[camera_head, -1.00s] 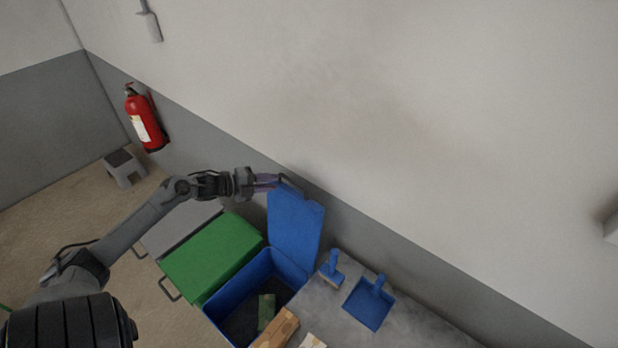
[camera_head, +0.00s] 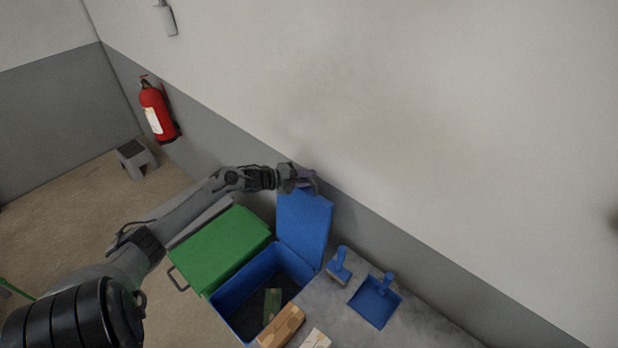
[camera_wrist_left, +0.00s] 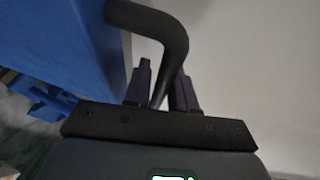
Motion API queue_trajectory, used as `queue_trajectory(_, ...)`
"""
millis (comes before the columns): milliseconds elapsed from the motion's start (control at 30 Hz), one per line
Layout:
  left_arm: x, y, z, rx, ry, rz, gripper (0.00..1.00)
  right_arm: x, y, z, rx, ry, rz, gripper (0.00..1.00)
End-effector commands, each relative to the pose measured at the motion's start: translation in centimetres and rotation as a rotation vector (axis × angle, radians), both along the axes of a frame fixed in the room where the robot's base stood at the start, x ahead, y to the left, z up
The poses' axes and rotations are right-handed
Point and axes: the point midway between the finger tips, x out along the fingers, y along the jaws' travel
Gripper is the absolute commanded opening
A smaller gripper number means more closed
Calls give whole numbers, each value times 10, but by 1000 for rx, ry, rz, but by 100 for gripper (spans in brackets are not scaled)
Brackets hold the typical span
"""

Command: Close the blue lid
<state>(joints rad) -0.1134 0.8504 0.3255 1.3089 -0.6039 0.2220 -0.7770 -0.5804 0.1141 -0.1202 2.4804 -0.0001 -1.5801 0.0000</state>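The blue lid (camera_head: 304,225) stands raised, roughly upright, at the wall side of the blue bin (camera_head: 222,299). It also fills the upper left of the left wrist view (camera_wrist_left: 60,45). My left gripper (camera_head: 306,183) is at the lid's top edge, on the wall side. In the left wrist view its two dark fingers (camera_wrist_left: 165,88) stand apart. A black curved handle (camera_wrist_left: 165,25) runs from the lid down between them; whether they touch it is unclear. My right gripper is not in view.
The bin holds a green block (camera_head: 271,303). A closed green bin lid (camera_head: 220,249) is beside it on the left. A blue brush (camera_head: 339,265) and blue dustpan (camera_head: 375,302) lie on the grey table (camera_head: 420,325) at right. The wall is close behind the lid.

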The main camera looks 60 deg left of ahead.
Motion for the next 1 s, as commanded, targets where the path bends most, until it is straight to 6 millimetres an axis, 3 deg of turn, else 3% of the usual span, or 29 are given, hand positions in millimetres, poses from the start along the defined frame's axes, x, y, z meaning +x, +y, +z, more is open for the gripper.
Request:
queue_trajectory(500, 8, -2, -3, 1, 1, -1, 25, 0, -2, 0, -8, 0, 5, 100)
queue_trajectory(667, 8, -2, -3, 1, 1, -1, 1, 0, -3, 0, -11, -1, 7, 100)
queue_trajectory(1000, 9, -3, -3, 1, -1, -2, 0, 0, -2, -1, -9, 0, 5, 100)
